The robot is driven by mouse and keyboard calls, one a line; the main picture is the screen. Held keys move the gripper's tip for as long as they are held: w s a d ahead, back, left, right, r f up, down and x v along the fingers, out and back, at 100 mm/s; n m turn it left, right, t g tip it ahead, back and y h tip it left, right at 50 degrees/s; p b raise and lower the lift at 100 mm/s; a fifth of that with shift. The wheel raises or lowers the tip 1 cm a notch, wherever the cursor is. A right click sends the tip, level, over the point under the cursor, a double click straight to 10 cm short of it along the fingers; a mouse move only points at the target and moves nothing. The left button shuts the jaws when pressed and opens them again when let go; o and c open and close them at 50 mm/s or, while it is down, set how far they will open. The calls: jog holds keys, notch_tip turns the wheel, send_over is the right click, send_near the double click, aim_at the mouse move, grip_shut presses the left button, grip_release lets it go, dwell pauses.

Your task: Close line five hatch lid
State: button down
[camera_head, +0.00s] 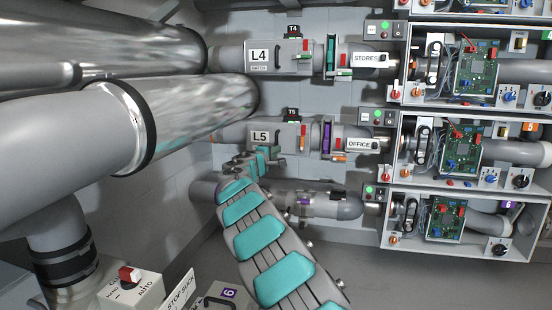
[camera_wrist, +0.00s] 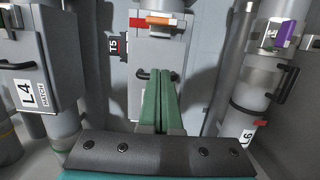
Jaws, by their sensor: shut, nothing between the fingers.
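The line five hatch box, labelled L5 (camera_head: 264,135), sits on a grey pipe in the head view, with a dark handle on its front. In the wrist view the line five hatch (camera_wrist: 155,50) is straight ahead beside the T5 sign, with its dark handle (camera_wrist: 143,74) level with my fingertips. The lid looks about flush with the box, but a small gap cannot be ruled out. My gripper (camera_wrist: 166,74) is shut and empty, its green fingers together just in front of the handle; contact cannot be told. In the head view my arm reaches up to just below the box.
The L4 hatch box (camera_head: 262,56) is above line five, and the L6 label (camera_wrist: 246,137) shows at right in the wrist view. A purple gate (camera_head: 326,138) and the OFFICE sign (camera_head: 360,144) are right of L5. Large metal pipes (camera_head: 150,110) fill the left.

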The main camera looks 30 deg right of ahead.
jog(key=s+a, duration=0.3)
jog(key=s, duration=0.2)
jog(key=shift+s+a, duration=0.2)
jog(key=shift+a, duration=0.2)
